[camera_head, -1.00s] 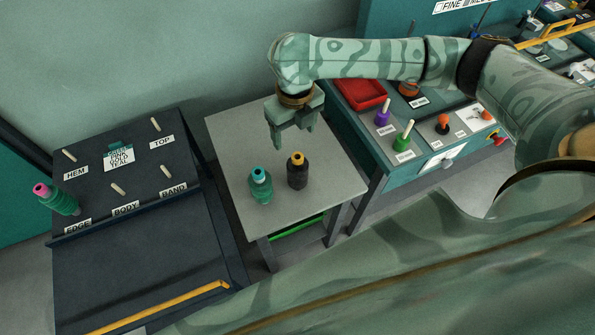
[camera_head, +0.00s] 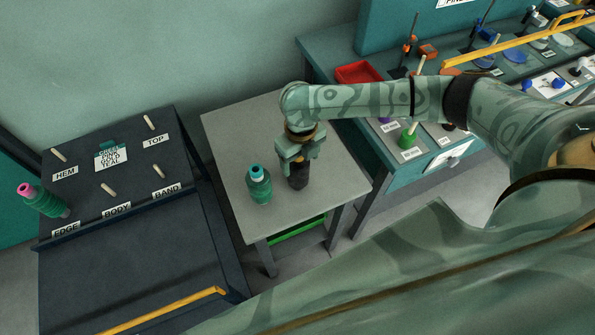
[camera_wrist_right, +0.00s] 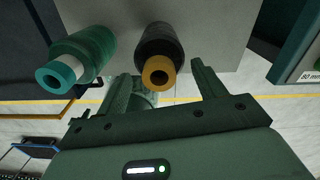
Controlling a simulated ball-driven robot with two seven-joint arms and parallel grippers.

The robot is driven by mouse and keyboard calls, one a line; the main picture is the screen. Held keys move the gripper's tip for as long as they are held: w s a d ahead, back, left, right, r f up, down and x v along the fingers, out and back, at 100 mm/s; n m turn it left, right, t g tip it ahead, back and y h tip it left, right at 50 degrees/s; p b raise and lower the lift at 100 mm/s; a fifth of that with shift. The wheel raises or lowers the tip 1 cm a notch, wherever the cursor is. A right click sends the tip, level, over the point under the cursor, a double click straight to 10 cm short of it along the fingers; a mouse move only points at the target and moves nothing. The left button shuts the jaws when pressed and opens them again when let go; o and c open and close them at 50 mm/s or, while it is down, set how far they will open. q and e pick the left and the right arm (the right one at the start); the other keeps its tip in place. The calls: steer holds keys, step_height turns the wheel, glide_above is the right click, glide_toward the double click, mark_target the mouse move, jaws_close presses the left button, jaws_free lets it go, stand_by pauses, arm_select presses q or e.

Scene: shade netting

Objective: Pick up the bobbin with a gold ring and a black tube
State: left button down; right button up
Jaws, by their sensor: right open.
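The bobbin with the gold ring (camera_head: 299,181) stands upright on the small grey table, its body dark. In the right wrist view its gold end with a dark centre faces me, on the dark bobbin (camera_wrist_right: 160,48). My right gripper (camera_head: 299,158) is directly above it, jaws open. In the wrist view the two fingers of the right gripper (camera_wrist_right: 163,82) are on either side of the bobbin's gold end, apart from it as far as I can see. My left gripper is not in view.
A green bobbin with a teal end (camera_head: 259,186) stands close to the left on the grey table (camera_head: 240,125). A dark rack (camera_head: 125,250) with labelled pegs is at left, holding a green bobbin with a pink end (camera_head: 43,200). A teal bench with a red tray (camera_head: 359,73) is at right.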

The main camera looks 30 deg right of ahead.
steer(key=shift+f, duration=0.75)
steer(key=shift+r, duration=0.15)
steer(key=c, duration=1.5)
